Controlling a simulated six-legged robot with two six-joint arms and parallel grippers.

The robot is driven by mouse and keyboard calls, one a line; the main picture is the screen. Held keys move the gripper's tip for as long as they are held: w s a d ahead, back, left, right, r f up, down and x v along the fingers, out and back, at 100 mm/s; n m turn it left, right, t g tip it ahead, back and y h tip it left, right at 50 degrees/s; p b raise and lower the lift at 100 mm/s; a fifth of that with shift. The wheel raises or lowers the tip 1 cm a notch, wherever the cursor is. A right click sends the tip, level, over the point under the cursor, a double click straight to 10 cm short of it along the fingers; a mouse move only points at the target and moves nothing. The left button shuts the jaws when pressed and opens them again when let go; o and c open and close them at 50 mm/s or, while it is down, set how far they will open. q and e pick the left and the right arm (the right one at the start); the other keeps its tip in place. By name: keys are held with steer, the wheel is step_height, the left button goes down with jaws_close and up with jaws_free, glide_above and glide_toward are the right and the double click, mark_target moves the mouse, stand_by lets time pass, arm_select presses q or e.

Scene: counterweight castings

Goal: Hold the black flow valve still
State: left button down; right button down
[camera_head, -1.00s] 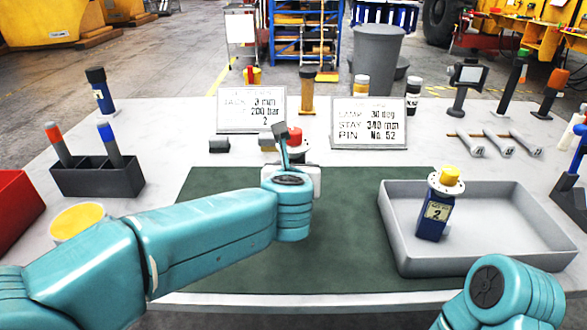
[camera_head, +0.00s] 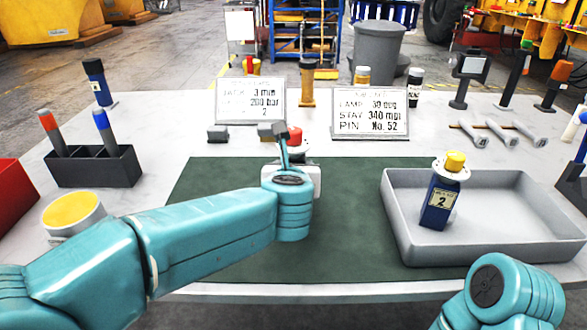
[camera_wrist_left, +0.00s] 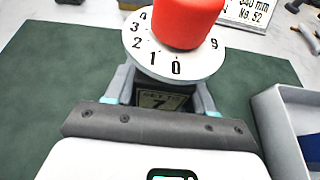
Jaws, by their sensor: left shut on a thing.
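The black flow valve (camera_wrist_left: 163,101) shows in the left wrist view as a dark body with a pale label reading 7. On top are a white numbered dial (camera_wrist_left: 172,62) and a red knob (camera_wrist_left: 187,20); the 0 and 1 on the dial face my wrist. My left gripper (camera_wrist_left: 162,92) is shut on the valve body, one finger on each side. In the head view the red knob (camera_head: 294,137) shows beyond my left wrist, and the arm hides most of the valve. My right arm is at the lower right; its gripper is out of view.
A green mat (camera_head: 345,215) covers the middle. On the right, a grey tray (camera_head: 480,253) holds a blue valve (camera_head: 437,205) with a yellow knob. Two printed signs (camera_head: 370,112) stand behind the mat. A black holder (camera_head: 95,168) with two handled tools stands left, near a yellow-topped pot (camera_head: 74,222).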

arm_select(q)
steer(key=shift+f+b, duration=0.3)
steer(key=shift+f, duration=0.1)
steer(key=shift+f+b, duration=0.35)
steer(key=shift+f, duration=0.05)
stand_by(1.9)
steer(key=c, duration=1.2)
jaws_free()
steer(key=shift+f, duration=0.1)
steer(key=shift+c, duration=0.2)
jaws_close()
